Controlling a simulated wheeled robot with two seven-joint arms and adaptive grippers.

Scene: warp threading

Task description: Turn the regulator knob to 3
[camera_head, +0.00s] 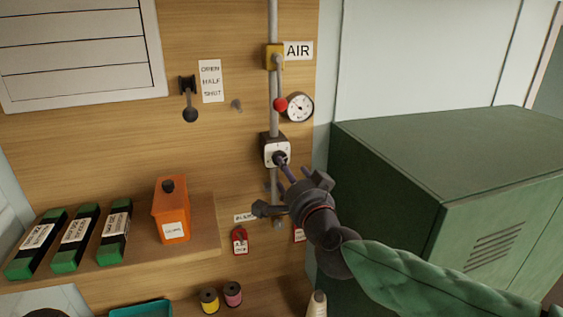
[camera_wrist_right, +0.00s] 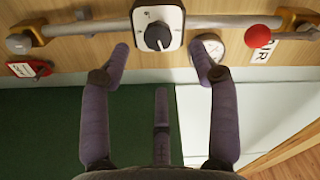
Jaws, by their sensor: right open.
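The regulator knob (camera_wrist_right: 157,37) is a dark round knob on a white dial plate (camera_wrist_right: 174,15). In the wrist view a pale pointer mark shows on its lower part; the numbers are too small to read. In the head view the dial plate (camera_head: 268,146) sits on the vertical pipe below the gauge, and my gripper partly covers the knob. My right gripper (camera_head: 285,188) is open in front of it. In the wrist view the right gripper (camera_wrist_right: 161,60) has its fingers spread to either side of the knob, apart from it. My left gripper is not in view.
A pressure gauge (camera_head: 299,107), a red ball handle (camera_head: 280,104) and an AIR label (camera_head: 298,50) are above the dial. A red tag (camera_head: 240,241) hangs below. A green cabinet (camera_head: 440,150) stands close on the right. A shelf at left holds an orange box (camera_head: 171,212).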

